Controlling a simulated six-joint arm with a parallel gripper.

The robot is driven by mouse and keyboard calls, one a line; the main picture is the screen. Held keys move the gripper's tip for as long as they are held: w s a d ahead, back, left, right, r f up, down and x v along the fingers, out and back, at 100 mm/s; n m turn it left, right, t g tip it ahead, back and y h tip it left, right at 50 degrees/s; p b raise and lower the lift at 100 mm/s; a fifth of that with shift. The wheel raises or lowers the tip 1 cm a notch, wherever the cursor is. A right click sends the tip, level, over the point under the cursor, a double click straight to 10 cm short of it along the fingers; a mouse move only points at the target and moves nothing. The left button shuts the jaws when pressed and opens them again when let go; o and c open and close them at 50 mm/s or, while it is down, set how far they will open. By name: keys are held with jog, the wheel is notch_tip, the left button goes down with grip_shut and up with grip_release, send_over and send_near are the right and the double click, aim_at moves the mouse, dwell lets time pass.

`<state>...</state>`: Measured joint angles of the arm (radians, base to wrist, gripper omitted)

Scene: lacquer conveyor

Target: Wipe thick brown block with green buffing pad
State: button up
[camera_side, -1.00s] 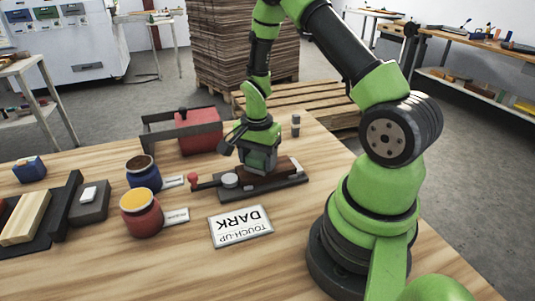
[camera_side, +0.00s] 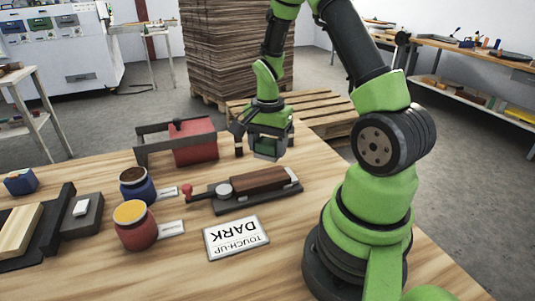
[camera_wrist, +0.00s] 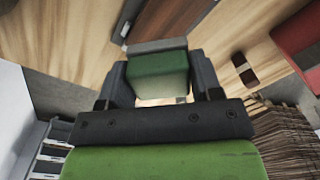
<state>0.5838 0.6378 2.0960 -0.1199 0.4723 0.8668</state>
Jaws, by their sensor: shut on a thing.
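The thick brown block (camera_side: 258,180) lies in a dark clamp fixture (camera_side: 285,199) with a red-knobbed lever on its left end. My gripper (camera_side: 266,146) is above and behind the block, apart from it. It is shut on the green buffing pad (camera_wrist: 158,76), which sits between both fingers in the wrist view. In the side view the pad is mostly hidden by the fingers. Part of the brown block (camera_wrist: 157,16) shows at the top of the wrist view.
A "TOUCH-UP DARK" sign (camera_side: 236,237) lies in front of the fixture. A blue jar (camera_side: 139,188) and a red jar (camera_side: 134,225) stand to the left. A red box (camera_side: 194,142) under a dark frame stands behind.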

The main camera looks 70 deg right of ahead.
jog(key=shift+r, duration=1.3)
